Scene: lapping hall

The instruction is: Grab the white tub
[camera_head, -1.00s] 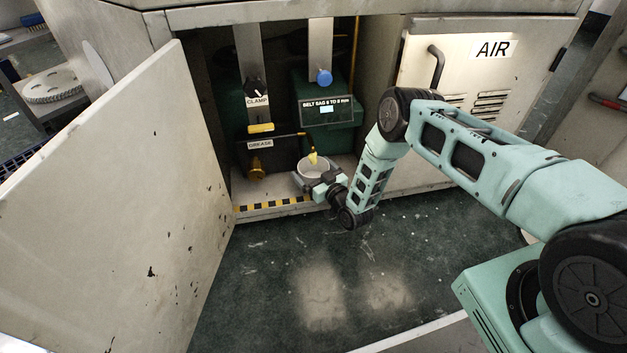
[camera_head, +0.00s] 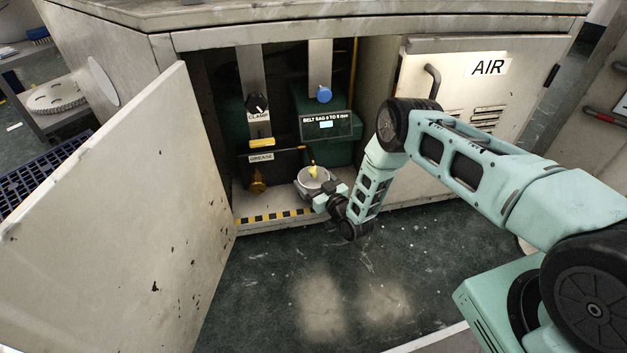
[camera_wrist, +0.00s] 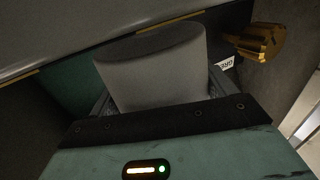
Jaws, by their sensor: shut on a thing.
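The white tub (camera_head: 304,186) is in the open cabinet bay, under the grease spout and near the striped front edge. A yellow blob (camera_head: 313,172) shows at its mouth; I cannot tell whether it hangs from the spout or lies in the tub. My gripper (camera_head: 325,195) reaches in from the front right and is shut on the tub. In the wrist view, the tub (camera_wrist: 155,70) fills the space between the fingers of my gripper (camera_wrist: 160,95) and looks grey in shadow. The fingers are mostly hidden, as is the tub's underside.
A brass knob (camera_head: 258,181) sits left of the tub, below the GREASE label (camera_head: 261,157). A belt-sag display (camera_head: 325,126) and a CLAMP knob (camera_head: 257,104) are above. The open door (camera_head: 110,210) flanks the left; the closed AIR door (camera_head: 470,120) is right. Floor in front is clear.

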